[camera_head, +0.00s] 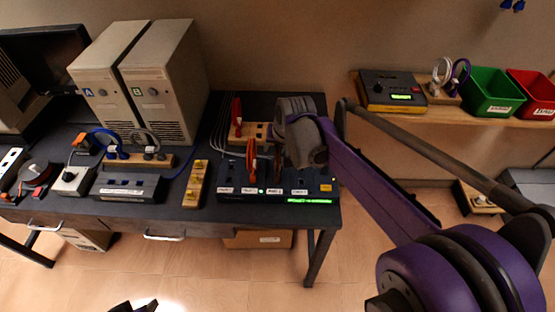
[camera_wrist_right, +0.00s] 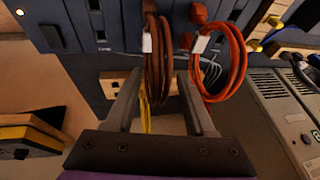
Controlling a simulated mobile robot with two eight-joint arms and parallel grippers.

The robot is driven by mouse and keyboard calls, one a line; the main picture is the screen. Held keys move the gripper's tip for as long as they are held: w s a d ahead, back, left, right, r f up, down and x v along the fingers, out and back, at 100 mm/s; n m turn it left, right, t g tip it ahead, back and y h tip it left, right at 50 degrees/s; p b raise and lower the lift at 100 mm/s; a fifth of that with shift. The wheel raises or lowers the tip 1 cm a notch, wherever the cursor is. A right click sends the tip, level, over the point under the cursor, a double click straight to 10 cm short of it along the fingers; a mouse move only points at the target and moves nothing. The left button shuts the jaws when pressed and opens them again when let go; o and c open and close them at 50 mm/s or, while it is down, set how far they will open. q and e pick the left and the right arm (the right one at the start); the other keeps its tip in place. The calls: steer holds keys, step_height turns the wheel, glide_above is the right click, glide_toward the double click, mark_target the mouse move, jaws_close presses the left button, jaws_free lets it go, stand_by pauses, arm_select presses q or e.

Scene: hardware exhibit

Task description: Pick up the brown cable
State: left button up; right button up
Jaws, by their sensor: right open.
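The brown cable (camera_wrist_right: 153,62) hangs as a bundled loop with a white tag from a dark blue dock unit (camera_wrist_right: 110,48), which also shows on the bench in the head view (camera_head: 236,192). In the head view this gripper (camera_head: 305,150) is over the dock's right half. My left gripper is not clearly seen.
An orange cable (camera_wrist_right: 236,72) with a white tag hangs close to the right finger; it also shows in the head view (camera_head: 251,158). A yellow strand (camera_wrist_right: 145,115) shows between the fingers. Two beige computer towers (camera_head: 165,85) stand left on the bench.

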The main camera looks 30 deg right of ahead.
steer(key=shift+w+f, duration=0.2)
steer(key=shift+f, duration=0.25)
steer(key=shift+c, duration=0.2)
jaws_close()
steer(key=shift+r, duration=0.15)
